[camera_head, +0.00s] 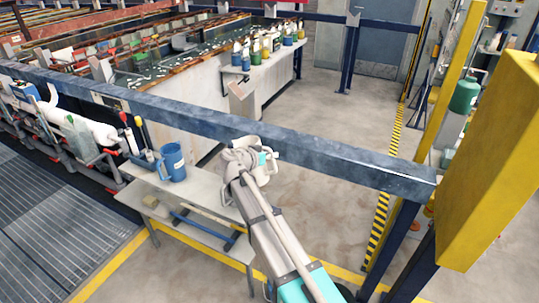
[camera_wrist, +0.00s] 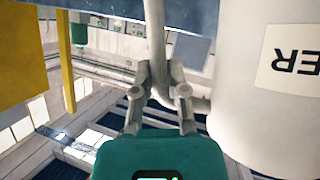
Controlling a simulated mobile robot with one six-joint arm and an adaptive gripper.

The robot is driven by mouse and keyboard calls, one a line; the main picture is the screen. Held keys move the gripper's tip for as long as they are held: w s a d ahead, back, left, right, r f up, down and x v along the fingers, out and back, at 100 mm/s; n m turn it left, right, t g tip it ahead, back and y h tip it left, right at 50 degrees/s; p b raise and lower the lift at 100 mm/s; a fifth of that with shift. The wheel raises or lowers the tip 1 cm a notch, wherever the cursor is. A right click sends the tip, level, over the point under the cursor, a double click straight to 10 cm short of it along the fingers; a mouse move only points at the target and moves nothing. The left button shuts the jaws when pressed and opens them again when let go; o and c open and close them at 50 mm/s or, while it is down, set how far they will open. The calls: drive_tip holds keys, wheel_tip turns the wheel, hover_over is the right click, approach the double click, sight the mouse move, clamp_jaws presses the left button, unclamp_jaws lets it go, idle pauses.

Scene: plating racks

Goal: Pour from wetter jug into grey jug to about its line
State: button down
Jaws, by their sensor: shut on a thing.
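The wetter jug (camera_wrist: 240,100) is a pale jug whose label shows the letters "ER" upside down in the wrist view. It fills the right side there. My gripper (camera_wrist: 158,82) is shut on its pale handle, which runs up between the fingers. In the head view my gripper (camera_head: 264,163) is held up to the right of a small bench, in front of the blue beam. The arm end hides much of the held jug there. I cannot make out a grey jug. The liquid and any fill line do not show.
The blue beam (camera_head: 330,155) crosses behind my arm. A yellow panel (camera_head: 492,165) is at right. Several bottles stand on a far bench.

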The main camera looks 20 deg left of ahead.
drive_tip(key=shift+s+d+r+m+y+p, duration=0.1)
drive_tip(key=shift+d+r+m+y+p, duration=0.2)
drive_tip(key=shift+d, duration=0.35)
drive_tip(key=shift+s+d+r+m+y+p, duration=0.15)
drive_tip(key=shift+d+m+y+p, duration=0.2)
drive_tip(key=shift+d, duration=0.3)
drive_tip(key=shift+w+d+r+m+y+p, duration=0.1)
drive_tip(key=shift+d+r+m+y+p, duration=0.1)
drive_tip(key=shift+d+m+p, duration=0.35)
drive_tip(key=shift+d, duration=0.1)
